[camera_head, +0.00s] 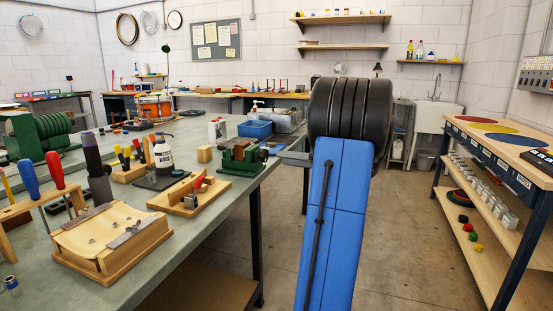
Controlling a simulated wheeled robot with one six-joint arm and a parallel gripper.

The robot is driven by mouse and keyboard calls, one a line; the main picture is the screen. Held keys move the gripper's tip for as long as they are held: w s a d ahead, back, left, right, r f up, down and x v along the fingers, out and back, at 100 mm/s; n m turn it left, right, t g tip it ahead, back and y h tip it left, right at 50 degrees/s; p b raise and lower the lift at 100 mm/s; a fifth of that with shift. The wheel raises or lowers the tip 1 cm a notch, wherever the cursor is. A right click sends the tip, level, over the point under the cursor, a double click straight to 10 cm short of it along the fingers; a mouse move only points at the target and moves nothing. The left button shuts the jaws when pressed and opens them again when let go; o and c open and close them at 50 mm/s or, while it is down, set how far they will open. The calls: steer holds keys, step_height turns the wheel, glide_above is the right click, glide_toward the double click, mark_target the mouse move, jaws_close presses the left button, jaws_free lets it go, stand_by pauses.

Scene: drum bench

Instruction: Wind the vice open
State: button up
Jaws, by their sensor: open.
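The vice (240,157) is small and green with wood-coloured pieces at its top. It stands near the right edge of the grey-green bench (205,208). I cannot tell how far apart its jaws are. My gripper (288,157) shows only as a grey part sticking out to the left from behind my blue and black arm. It is open, at the bench edge just right of the vice. My arm hides most of it, and I cannot tell whether it touches the vice or its handle.
On the bench near the vice are a wooden board with a red-handled tool (188,194), a white bottle (163,153) and a blue bin (255,129). A wooden cradle (108,240) stands at the front. A shelf unit (500,150) stands right. The floor (405,225) between is clear.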

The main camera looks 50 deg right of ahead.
steer(key=v, duration=1)
steer(key=shift+s, duration=0.2)
steer(key=shift+d+f, duration=0.1)
steer(key=m, duration=2.7)
glide_toward(267, 156)
steer(key=x, duration=0.8)
steer(key=shift+w, duration=0.2)
steer(key=c, duration=1)
